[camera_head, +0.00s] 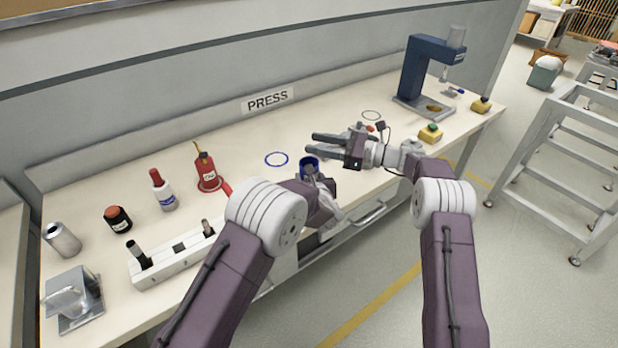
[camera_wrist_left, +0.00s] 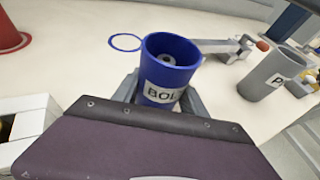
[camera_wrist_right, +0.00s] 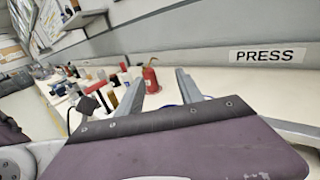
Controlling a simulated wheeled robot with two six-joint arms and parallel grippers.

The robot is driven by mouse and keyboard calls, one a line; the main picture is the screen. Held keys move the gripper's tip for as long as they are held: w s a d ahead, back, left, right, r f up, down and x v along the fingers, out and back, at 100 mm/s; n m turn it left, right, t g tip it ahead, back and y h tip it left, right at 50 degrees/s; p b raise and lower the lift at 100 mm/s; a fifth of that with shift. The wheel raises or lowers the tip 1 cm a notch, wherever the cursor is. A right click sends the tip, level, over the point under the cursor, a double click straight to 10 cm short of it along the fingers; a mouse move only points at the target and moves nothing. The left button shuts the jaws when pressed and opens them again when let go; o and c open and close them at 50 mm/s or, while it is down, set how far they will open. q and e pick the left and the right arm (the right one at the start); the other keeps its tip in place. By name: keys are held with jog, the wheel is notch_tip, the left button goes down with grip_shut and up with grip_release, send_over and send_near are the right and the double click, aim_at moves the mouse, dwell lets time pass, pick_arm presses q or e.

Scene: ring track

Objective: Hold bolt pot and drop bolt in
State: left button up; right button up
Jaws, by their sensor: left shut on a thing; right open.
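The blue bolt pot (camera_head: 309,166) is held upright or nearly so by my left gripper (camera_head: 318,180) near the bench's front edge. In the left wrist view the pot (camera_wrist_left: 170,68) has a white label starting "BOL", and the jaws grip its sides. A small round grey piece (camera_wrist_left: 168,59) shows inside it; I cannot tell whether it is a bolt. My right gripper (camera_head: 318,143) is open, just behind and above the pot in the head view. No bolt shows between its fingers, which also show in the right wrist view (camera_wrist_right: 160,88).
A blue ring mark (camera_head: 277,159) lies bare on the bench behind the pot. A grey labelled cup (camera_wrist_left: 272,76) and a red-tipped grey fixture (camera_wrist_left: 228,47) stand beyond. A red extinguisher-like can (camera_head: 207,174) and bottle (camera_head: 162,190) stand left; a blue press (camera_head: 417,75) stands right.

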jog(key=v, duration=0.9)
jog(key=shift+d, duration=0.2)
pick_arm(q)
jog(key=o, duration=1.4)
jog(key=v, duration=1.2)
pick_arm(e)
jog(key=shift+s, duration=0.1)
